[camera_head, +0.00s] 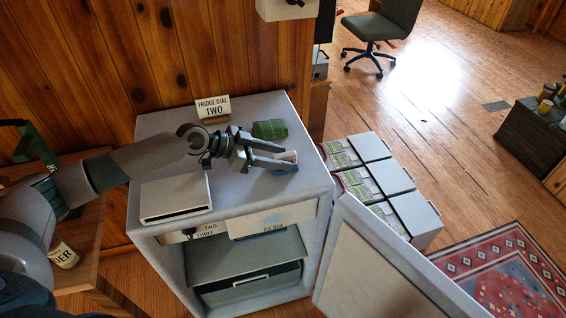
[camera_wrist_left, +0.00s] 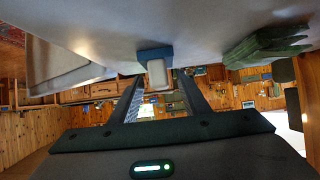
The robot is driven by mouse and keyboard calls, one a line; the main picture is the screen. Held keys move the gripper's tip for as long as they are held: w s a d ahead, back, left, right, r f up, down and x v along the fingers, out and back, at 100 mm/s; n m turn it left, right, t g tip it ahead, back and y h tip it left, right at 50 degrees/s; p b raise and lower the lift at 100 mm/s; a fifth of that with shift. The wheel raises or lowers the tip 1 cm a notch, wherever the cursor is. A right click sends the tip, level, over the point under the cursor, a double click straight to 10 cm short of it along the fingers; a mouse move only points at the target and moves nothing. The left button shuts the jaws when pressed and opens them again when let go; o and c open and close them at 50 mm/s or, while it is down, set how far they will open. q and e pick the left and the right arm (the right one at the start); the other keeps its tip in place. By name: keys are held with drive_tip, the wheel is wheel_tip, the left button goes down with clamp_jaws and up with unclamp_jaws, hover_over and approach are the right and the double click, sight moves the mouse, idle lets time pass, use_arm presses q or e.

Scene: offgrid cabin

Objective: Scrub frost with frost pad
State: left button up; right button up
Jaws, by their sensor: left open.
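The frost pad, a small block with a blue base and a white upper part, lies on the fridge top near its right edge; its blue side (camera_head: 287,170) shows beside my fingers. My left gripper (camera_head: 285,157) is open, low over the fridge top, with its fingertips around the pad's white part. In the left wrist view the pad (camera_wrist_left: 155,68) sits between and just beyond the two fingertips (camera_wrist_left: 157,82); contact cannot be told. The fridge (camera_head: 318,180) stands with its door (camera_head: 372,270) open. A pale panel (camera_head: 272,220) at the top of its opening may be frosted. My right gripper is not in view.
A green folded bundle (camera_head: 270,129) lies behind the gripper, also in the left wrist view (camera_wrist_left: 262,45). A white flat box (camera_head: 176,197) lies at the fridge top's front left. A sign (camera_head: 213,107) stands at the back. Several bins (camera_head: 365,165) stand right of the fridge.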

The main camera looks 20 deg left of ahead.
use_arm(q)
clamp_jaws()
drive_tip(key=shift+r+p, duration=1.65)
drive_tip(key=shift+r, duration=1.35)
drive_tip(key=shift+s+d, duration=0.4)
drive_tip(key=shift+s, duration=0.05)
drive_tip(key=s+b, duration=0.5)
drive_tip(key=s, duration=0.9)
drive_tip(key=shift+a+r, duration=0.25)
drive_tip(key=shift+r, duration=0.2)
drive_tip(key=shift+s, duration=0.1)
